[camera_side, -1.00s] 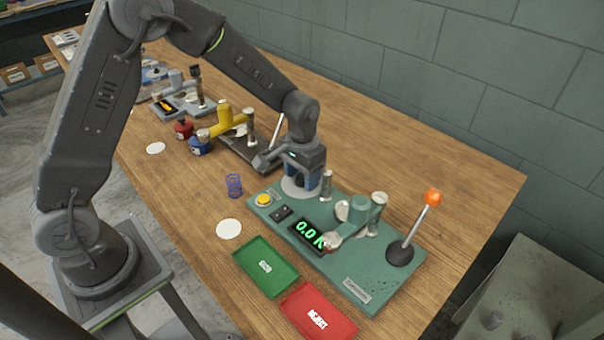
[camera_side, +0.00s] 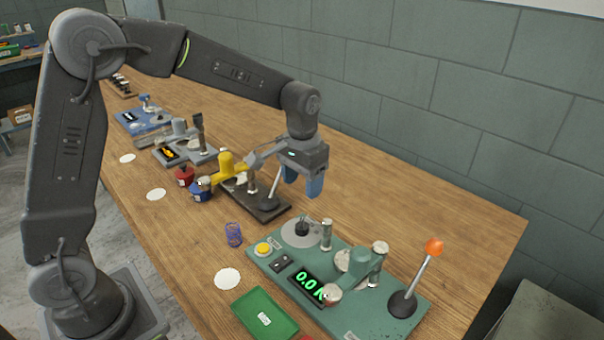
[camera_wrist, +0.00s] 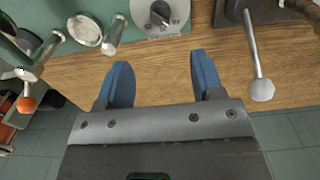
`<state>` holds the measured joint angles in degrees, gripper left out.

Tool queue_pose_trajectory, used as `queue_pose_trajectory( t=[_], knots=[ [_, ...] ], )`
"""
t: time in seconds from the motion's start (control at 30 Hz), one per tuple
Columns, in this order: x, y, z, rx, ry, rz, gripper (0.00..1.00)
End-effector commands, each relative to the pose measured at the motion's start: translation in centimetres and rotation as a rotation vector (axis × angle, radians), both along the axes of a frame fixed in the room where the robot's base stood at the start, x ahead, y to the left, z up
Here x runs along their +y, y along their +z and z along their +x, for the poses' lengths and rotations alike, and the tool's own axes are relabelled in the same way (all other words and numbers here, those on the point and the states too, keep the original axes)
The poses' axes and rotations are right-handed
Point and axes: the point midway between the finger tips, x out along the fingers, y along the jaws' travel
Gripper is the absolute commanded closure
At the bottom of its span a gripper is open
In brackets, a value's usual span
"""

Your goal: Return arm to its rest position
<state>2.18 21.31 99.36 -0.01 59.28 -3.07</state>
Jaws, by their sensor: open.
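My gripper (camera_side: 302,188) is open and empty, with blue fingers, in the air above the bench, behind the near green spring coiler (camera_side: 345,285). In the wrist view my gripper (camera_wrist: 160,80) shows its two blue fingers apart with only bench top between them. The coiler has an orange-knobbed lever (camera_side: 422,275), a yellow button (camera_side: 264,248), a display reading 0.0 and a grey dial (camera_side: 300,232); the dial also shows in the wrist view (camera_wrist: 160,14). A blue spring (camera_side: 233,234) stands upright on the bench, left of the coiler. A white disc (camera_side: 228,279) lies near it.
A green tray (camera_side: 265,315) lies in front of the coiler; only a sliver of the red tray (camera_side: 312,337) shows. A yellow machine on a dark base (camera_side: 268,212), red and blue pots (camera_side: 200,190) and other machines stand farther left. Bench space at the right rear is clear.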

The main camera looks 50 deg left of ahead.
Motion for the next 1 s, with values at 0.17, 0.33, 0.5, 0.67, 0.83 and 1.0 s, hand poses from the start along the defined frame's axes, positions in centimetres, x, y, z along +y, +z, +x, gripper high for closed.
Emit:
queue_pose_trajectory(
  t=[0.17,0.33,0.5,0.67,0.83,1.0],
  knots=[
    [0.0,1.5,0.0,0.000,0.000,0.000,0.39],
    [0.0,1.7,0.0,0.001,0.000,0.000,0.39],
    [0.0,1.7,0.0,0.000,0.000,0.000,0.39],
    [0.1,3.1,-1.1,-0.030,0.000,-0.002,0.39],
    [0.6,6.9,-5.3,-0.123,-0.002,-0.003,0.39],
    [1.0,9.7,-10.8,-0.235,-0.006,-0.003,0.39]
  ],
)
